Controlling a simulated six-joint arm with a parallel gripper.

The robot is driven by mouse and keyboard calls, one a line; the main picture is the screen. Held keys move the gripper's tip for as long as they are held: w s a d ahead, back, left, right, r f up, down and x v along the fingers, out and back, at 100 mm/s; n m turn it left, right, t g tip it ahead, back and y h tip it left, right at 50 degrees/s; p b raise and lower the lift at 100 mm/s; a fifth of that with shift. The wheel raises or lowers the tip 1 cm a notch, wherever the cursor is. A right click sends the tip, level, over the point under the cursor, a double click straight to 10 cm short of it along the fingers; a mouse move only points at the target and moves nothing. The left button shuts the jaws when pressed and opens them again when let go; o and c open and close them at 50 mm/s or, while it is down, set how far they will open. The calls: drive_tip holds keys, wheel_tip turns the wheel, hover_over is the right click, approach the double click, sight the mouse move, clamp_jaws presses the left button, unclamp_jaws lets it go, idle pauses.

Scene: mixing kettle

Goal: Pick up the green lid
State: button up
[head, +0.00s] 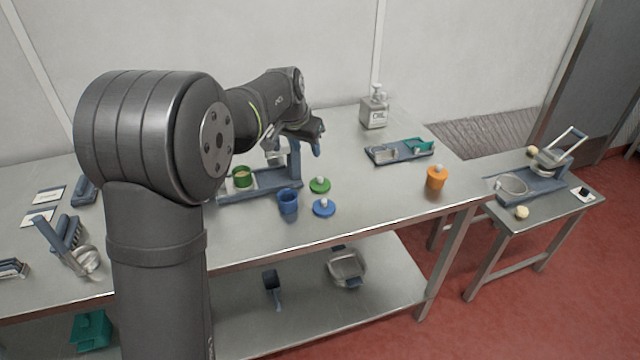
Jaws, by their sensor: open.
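The green lid (320,185) lies flat on the steel table, with a pale round knob on top. A blue lid (324,208) with a similar knob lies just in front of it, next to a blue cup (288,201). My gripper (317,148) is open above the table, behind and higher than the green lid and apart from it. Its fingers are small in this view and partly covered by its own body. A green cup (242,176) stands on a blue-edged tray to the left.
A blue stand (294,162) rises from the tray close to my gripper. An orange container (436,177) stands at the right, and a blue tray (385,157) and an oil container (374,110) are farther back.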

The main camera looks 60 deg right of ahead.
approach(320, 178)
drive_tip(key=f, duration=0.3)
drive_tip(key=shift+w+d, duration=0.25)
drive_tip(key=shift+d, duration=0.05)
drive_tip(key=shift+s+d+x, duration=0.15)
drive_tip(key=shift+x, duration=1.25)
drive_tip(key=shift+s+d+x, duration=0.1)
drive_tip(key=shift+d+x, duration=0.1)
drive_tip(key=shift+x, duration=1.25)
drive_tip(key=shift+r, duration=0.15)
clamp_jaws()
